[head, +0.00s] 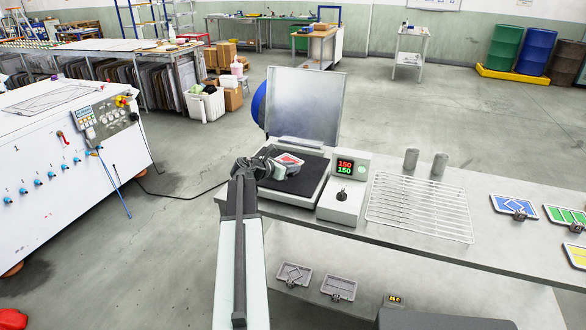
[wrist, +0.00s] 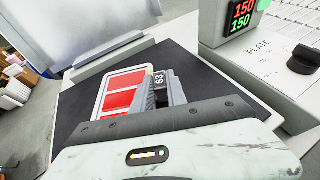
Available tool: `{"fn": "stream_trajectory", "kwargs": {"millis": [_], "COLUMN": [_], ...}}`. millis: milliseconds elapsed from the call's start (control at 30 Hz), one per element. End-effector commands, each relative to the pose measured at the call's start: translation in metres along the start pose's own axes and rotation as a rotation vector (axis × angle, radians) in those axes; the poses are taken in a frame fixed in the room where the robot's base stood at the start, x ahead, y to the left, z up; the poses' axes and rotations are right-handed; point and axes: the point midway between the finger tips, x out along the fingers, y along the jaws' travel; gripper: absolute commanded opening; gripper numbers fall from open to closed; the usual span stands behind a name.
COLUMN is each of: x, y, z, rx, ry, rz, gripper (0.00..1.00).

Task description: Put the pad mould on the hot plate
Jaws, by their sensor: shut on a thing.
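The pad mould (wrist: 122,95) is a pale-framed plate with red rectangular fields and a small black tag reading 63. It also shows in the head view (head: 289,159). My gripper (wrist: 166,92) is shut on its tag end and hides part of it. The hot plate has a black heating surface (wrist: 82,112), also seen in the head view (head: 311,167), with its metal lid (head: 303,105) standing open behind. The mould is over this black surface, lying roughly flat. I cannot tell whether it touches the surface.
A control box (head: 343,186) showing 150 over 150 stands right of the plate. Further right are a wire rack (head: 420,207), two grey cylinders, and blue (head: 513,206), green and yellow moulds. Two grey moulds (head: 294,274) lie on the lower shelf.

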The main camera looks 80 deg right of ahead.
Motion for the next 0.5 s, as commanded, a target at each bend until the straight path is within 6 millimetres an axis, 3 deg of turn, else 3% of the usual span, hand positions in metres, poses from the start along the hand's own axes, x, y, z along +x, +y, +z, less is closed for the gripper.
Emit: {"fn": "stream_trajectory", "kwargs": {"millis": [33,67,100,500], "x": [0.0019,0.0015,0.0016,-0.0023], "y": [-0.0004,-0.0007,-0.0010,-0.0024], "z": [-0.0027,-0.0013,-0.0008,0.0044], "rx": [0.000,0.001,0.001,0.001], "ry": [-0.001,0.000,0.000,0.000], "rz": [-0.001,-0.001,-0.002,-0.003], "gripper": [0.00,0.26,0.37,0.40]}}
